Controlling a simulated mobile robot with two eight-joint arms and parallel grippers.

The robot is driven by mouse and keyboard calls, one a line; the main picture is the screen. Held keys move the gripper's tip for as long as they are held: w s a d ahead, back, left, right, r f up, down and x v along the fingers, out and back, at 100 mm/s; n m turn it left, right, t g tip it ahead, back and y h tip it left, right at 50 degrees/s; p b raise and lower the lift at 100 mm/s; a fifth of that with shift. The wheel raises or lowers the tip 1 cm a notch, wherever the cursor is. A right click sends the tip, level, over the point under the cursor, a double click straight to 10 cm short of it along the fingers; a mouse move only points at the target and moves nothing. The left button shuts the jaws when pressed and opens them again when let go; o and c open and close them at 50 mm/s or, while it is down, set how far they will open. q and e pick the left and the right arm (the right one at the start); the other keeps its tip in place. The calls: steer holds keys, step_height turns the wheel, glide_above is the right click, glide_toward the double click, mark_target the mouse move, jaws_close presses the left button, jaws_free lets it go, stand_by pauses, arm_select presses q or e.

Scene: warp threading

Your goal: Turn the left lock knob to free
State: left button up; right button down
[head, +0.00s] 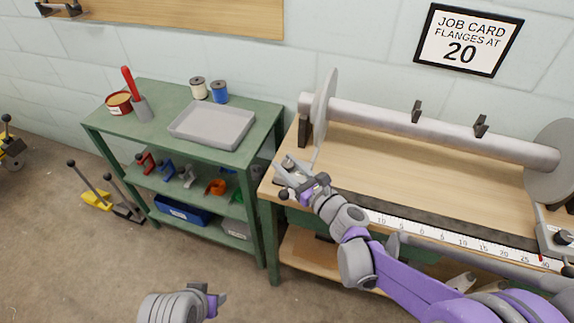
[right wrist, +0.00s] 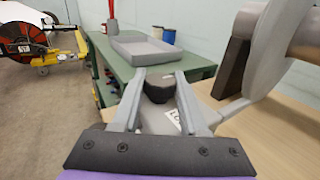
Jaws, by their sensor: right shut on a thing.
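The left lock knob (right wrist: 157,88) is dark and rounded and stands on a grey lock block (right wrist: 157,118) with a partly hidden white label, in the right wrist view. My right gripper (right wrist: 158,92) is shut on the knob, one finger on each side. In the head view my right gripper (head: 301,184) is at the bench's left end, below the left flange (head: 325,108), and mostly hides the knob. I cannot tell which way the knob is turned. My left gripper (head: 217,301) is at the bottom edge, away from the bench, too small to read.
The bench (head: 420,180) carries a grey beam, a right flange (head: 552,165) and a scale strip (head: 450,238). A right lock block (head: 556,241) is at the far right. A green shelf (head: 150,95) with a grey tray (head: 212,122) stands left. A job card (head: 464,40) reads 20.

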steer(key=shift+c, duration=2.2)
jaws_free()
steer(key=v, duration=1.1)
steer(key=shift+p, duration=0.3)
